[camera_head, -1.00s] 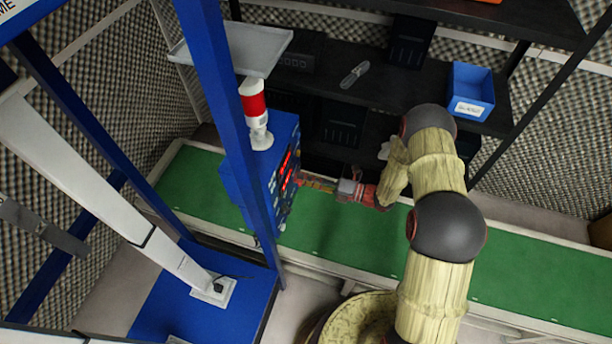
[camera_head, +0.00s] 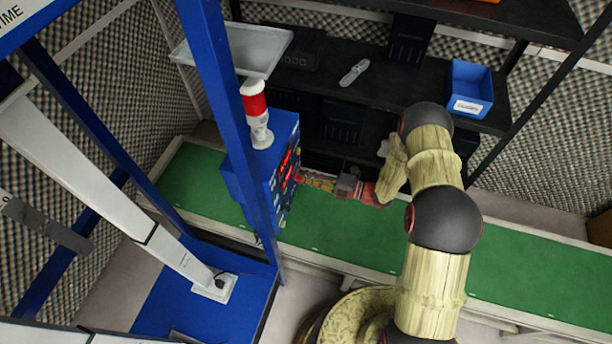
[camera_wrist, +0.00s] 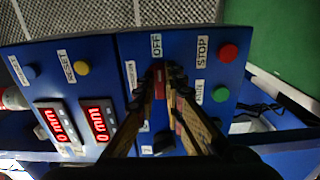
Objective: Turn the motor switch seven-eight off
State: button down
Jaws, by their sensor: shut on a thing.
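The blue control box (camera_head: 262,165) stands above the green conveyor, its panel facing right towards my arm. In the wrist view its panel (camera_wrist: 130,50) fills the middle. A red switch (camera_wrist: 159,82) sits just below a label reading OFF; I take it as the motor switch, though its number is not readable. My gripper (camera_wrist: 162,88) is shut on this switch, a fingertip on each side of it. In the head view my gripper (camera_head: 303,181) reaches the panel from the right. The fingers hide part of the panel below the switch.
A red button (camera_wrist: 228,53) marked STOP and a green button (camera_wrist: 220,93) are right of the fingers. A yellow RESET button (camera_wrist: 82,67) and two red displays (camera_wrist: 99,122) are left. A blue post (camera_head: 225,110) stands before the box. Black shelves (camera_head: 375,85) stand behind.

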jog(key=c, duration=1.9)
grip_release()
jog(key=shift+d, duration=0.1)
jog(key=v, duration=1.1)
jog(key=shift+s+d, duration=0.15)
jog(key=shift+d, duration=0.25)
